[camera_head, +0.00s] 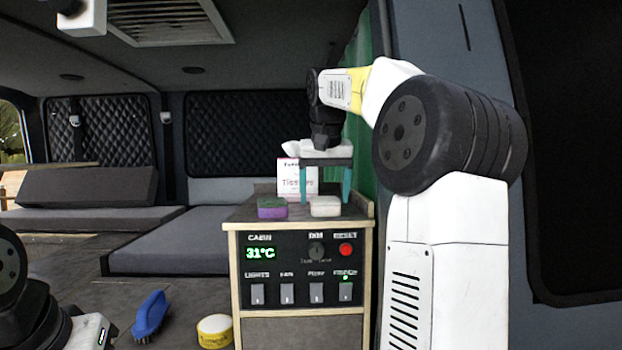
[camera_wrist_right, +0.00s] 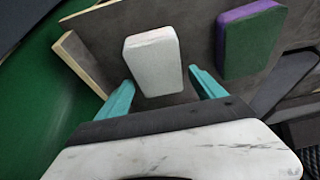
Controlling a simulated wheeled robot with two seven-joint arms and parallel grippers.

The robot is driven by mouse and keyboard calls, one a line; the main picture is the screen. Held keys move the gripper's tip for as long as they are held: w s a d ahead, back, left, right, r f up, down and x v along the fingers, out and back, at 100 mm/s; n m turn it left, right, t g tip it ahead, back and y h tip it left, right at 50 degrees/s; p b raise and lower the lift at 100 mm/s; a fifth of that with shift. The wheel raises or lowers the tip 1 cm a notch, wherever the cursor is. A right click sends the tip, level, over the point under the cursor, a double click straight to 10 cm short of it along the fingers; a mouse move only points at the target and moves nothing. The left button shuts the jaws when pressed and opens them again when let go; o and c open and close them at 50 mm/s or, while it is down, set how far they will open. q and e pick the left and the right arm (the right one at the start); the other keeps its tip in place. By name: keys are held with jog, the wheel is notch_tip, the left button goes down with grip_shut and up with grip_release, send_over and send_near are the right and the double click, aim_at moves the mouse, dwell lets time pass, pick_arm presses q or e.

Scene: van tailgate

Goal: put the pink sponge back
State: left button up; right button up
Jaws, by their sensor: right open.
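A pale, off-white to faintly pinkish sponge (camera_head: 325,206) lies flat on the top of the wooden cabinet; no clearly pink sponge shows. It also shows in the right wrist view (camera_wrist_right: 153,60). My right gripper (camera_head: 325,196) is open and points down above the pale sponge, its teal fingers to either side of it. In the right wrist view the gripper (camera_wrist_right: 162,78) has the near end of the sponge between its fingertips, with gaps visible. A purple and green sponge (camera_head: 272,208) lies just left of it. My left gripper does not show; only part of that arm does.
A tissue box (camera_head: 297,178) stands behind the sponges. The cabinet's front panel (camera_head: 300,268) carries switches, a red button and a display reading 31°C. A blue brush (camera_head: 150,316) and a yellow round item (camera_head: 214,331) lie on the floor. A green surface (camera_wrist_right: 50,120) borders the cabinet.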

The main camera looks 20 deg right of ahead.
jog(key=v, duration=1.2)
jog(key=s+a+f+n+y, duration=0.1)
jog(key=s+a+f, duration=0.2)
jog(key=s+f, duration=0.3)
jog(key=s+a+f+n+t+y, duration=0.1)
jog(key=s+a+f, duration=0.3)
jog(key=f, duration=1)
jog(key=s+a+f+n+y, duration=0.1)
jog(key=s+a+f, duration=0.3)
jog(key=s+f, duration=0.5)
notch_tip(320, 180, down, 2)
jog(key=shift+s+a+f+n+t, duration=0.2)
jog(key=shift+s+n+t, duration=0.1)
jog(key=shift+s+t, duration=0.1)
